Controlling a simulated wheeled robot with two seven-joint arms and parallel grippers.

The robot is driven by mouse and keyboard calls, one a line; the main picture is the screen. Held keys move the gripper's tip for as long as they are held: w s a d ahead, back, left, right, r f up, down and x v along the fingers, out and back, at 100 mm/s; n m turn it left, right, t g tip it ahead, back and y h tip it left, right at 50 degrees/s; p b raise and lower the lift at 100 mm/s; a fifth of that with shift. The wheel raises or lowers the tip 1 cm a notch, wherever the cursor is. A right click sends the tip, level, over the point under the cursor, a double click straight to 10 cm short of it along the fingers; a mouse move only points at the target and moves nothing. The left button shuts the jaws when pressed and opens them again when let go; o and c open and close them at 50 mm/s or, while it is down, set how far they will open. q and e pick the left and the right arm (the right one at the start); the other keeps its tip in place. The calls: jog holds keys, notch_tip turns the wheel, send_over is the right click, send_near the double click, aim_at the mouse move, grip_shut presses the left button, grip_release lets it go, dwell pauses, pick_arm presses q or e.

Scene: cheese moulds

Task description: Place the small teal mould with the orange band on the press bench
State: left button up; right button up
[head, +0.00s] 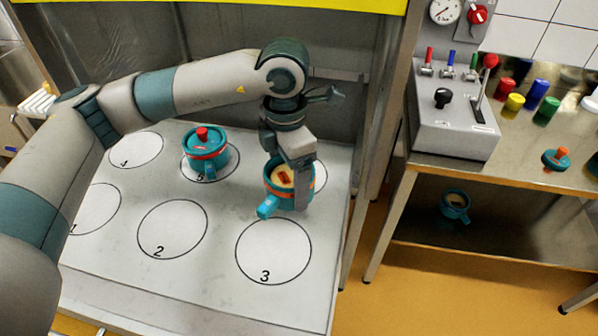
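A teal mould with an orange band (278,188) is under my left gripper (293,178). It is open at the top, with pale content and an orange piece inside, and its handle points to the front left. One finger is at its right side; the other is hard to make out, so I cannot tell whether the gripper grips it. It overlaps the front left of the circle at the back right; whether it touches the surface is unclear. A second teal mould (205,155), with an orange band and a red-knobbed lid, stands on circle 5. My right gripper is out of view.
The white bench (215,275) has numbered circles; 1, 2, 3 and 4 are empty. At right, a steel table (480,178) bears a control box (455,125), coloured knobs and a teal lid with an orange knob (556,160). Another teal mould (455,206) is on its lower shelf.

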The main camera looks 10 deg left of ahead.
aim_at(272, 179)
pick_arm(q)
jog(key=a+m, duration=0.1)
jog(key=m, duration=0.1)
jog(key=s+a+f+m, duration=0.1)
jog(key=m, duration=0.1)
jog(key=a+m, duration=0.1)
jog(key=m, duration=0.2)
jog(key=shift+s+f, duration=0.15)
jog(key=shift+f, duration=0.05)
jog(key=s+a+f+m, duration=0.1)
jog(key=a+m, duration=0.1)
jog(key=m, duration=0.4)
jog(key=s+a+f+m, duration=0.1)
jog(key=s+a+m, duration=0.1)
jog(key=m, duration=0.4)
jog(key=s+a+f+m, duration=0.1)
jog(key=a+m, duration=0.2)
jog(key=m, duration=0.3)
jog(key=shift+s, duration=0.35)
